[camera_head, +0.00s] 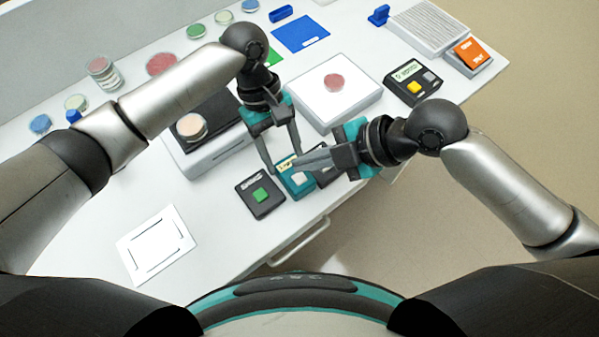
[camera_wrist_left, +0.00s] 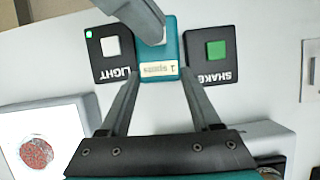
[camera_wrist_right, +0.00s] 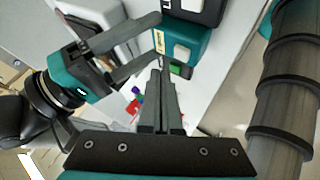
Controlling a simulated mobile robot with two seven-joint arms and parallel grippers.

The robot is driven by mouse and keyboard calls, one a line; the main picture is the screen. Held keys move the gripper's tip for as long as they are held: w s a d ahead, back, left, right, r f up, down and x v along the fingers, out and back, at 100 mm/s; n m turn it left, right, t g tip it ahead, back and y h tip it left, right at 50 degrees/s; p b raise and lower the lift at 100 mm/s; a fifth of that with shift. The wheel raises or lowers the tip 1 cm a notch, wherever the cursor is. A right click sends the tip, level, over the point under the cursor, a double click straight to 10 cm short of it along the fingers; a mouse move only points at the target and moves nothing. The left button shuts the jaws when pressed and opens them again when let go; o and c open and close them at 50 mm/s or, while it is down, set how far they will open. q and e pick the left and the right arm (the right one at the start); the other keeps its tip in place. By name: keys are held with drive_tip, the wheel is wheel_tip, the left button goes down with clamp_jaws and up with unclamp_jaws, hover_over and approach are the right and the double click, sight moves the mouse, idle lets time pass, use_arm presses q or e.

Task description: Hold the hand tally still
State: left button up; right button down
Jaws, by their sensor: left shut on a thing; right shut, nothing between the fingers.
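The hand tally (camera_head: 297,187) is a small teal box with a pale label and a white button, standing near the table's front edge. My left gripper (camera_head: 285,165) comes from behind and is shut on it; in the left wrist view the fingers flank the label end of the tally (camera_wrist_left: 172,50). My right gripper (camera_head: 297,164) is shut and empty, its fingertips over the tally. In the left wrist view the right fingers hide the tally's button. The right wrist view shows the tally (camera_wrist_right: 194,47) just beyond the closed fingertips (camera_wrist_right: 162,75); contact cannot be told.
The black SHAKE box (camera_head: 260,196) with a green button and the black LIGHT box (camera_wrist_left: 110,52) stand close on either side of the tally. A white device (camera_head: 335,98) with a red dish and a dark-topped device (camera_head: 215,140) stand behind. Free table lies around a white framed card (camera_head: 155,245).

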sight(306, 177)
drive_tip(key=shift+f, duration=0.75)
drive_tip(key=shift+f, duration=0.15)
idle(1.4)
drive_tip(key=shift+f, duration=0.25)
drive_tip(key=shift+f, duration=0.4)
idle(0.6)
idle(0.4)
drive_tip(key=shift+r, duration=0.85)
drive_tip(key=shift+r, duration=0.1)
drive_tip(key=shift+r, duration=2.4)
idle(0.4)
